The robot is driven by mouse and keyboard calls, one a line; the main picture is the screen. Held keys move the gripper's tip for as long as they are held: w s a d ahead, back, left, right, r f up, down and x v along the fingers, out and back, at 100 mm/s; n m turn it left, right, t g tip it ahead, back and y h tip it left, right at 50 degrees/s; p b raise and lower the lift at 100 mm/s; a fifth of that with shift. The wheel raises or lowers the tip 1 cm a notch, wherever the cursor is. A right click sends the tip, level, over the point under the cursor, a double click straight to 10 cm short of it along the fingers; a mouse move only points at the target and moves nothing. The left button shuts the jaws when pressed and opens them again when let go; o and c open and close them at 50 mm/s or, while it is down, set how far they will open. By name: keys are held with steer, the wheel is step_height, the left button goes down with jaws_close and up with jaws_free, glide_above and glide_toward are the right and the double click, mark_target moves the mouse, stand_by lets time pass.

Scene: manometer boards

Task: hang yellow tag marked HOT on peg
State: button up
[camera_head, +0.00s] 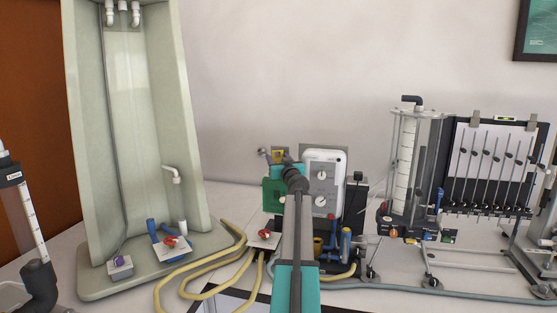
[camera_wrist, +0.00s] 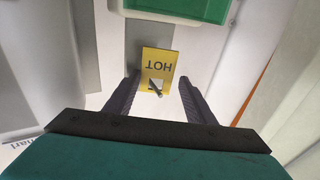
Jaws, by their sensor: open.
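The yellow tag (camera_wrist: 157,65) marked HOT shows in the wrist view, its lettering upside down. A pale square opening with a short dark peg (camera_wrist: 156,90) lies at the tag's near end. The peg appears to pass through the opening, but the depth is hard to judge. My gripper (camera_wrist: 158,80) is open, one dark finger on each side of the tag, with gaps to both edges. In the head view a small yellow patch, likely the tag (camera_head: 279,154), shows above a green box; my arm partly hides this area.
The green box (camera_wrist: 178,8) sits just beyond the tag. A white gauge panel (camera_head: 323,182) stands close to the right of my arm. A tall pale cabinet (camera_head: 140,140) stands left, and a manometer board (camera_head: 490,150) right. Yellow hoses (camera_head: 195,270) lie on the table.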

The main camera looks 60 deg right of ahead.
steer(key=shift+s+d, duration=0.3)
steer(key=shift+s, duration=0.15)
steer(key=shift+s+a+f+b, duration=0.3)
steer(key=shift+s+a+b, duration=0.15)
steer(key=shift+s, duration=0.2)
steer(key=a+r+b+v, duration=0.1)
steer(key=b+v, duration=0.3)
steer(key=v, duration=0.8)
steer(key=shift+w+f, duration=0.15)
steer(key=shift+w, duration=0.25)
